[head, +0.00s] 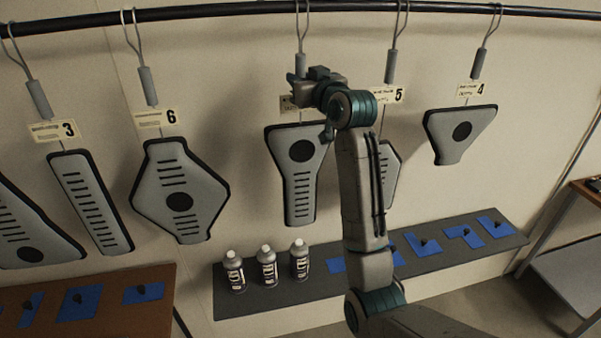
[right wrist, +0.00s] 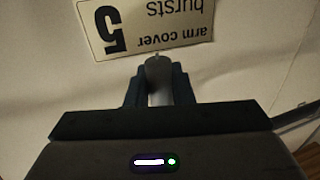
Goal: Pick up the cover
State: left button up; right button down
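Several grey padded covers hang by hooks from a rail. In the right wrist view a tag (right wrist: 150,25) reads "arm cover bursts 5" upside down. My right gripper (head: 300,82) is up at the hooks; in the right wrist view its fingers (right wrist: 160,85) close against both sides of a grey hook handle (right wrist: 160,72). The cover left of my arm (head: 299,165) has a tag partly hidden by the gripper. My left gripper is out of view.
The rail (head: 210,13) runs across the top. Covers with tags 3 (head: 90,200), 6 (head: 180,175) and 4 (head: 460,148) hang along it. A dark shelf (head: 275,299) below holds 3 bottles (head: 268,267) and blue pads. A brown table (head: 110,275) stands at lower left.

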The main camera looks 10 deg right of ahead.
aim_at(303, 65)
jog(key=shift+r, duration=0.1)
notch_tip(303, 65, up, 2)
jog(key=shift+r+b, duration=0.15)
jog(key=shift+b, duration=1)
jog(key=shift+r+b, duration=0.35)
jog(key=shift+r, duration=0.1)
jog(key=s+a+r+b, duration=0.1)
jog(key=s+b, duration=0.2)
jog(key=s, duration=0.5)
jog(key=s+a+b, duration=0.2)
jog(key=s+b, duration=0.2)
jog(key=s, duration=0.3)
jog(key=shift+s+a+r, duration=0.25)
jog(key=shift+s+r, duration=0.1)
jog(key=c, duration=1.9)
grip_release()
jog(key=shift+w, duration=0.1)
grip_shut()
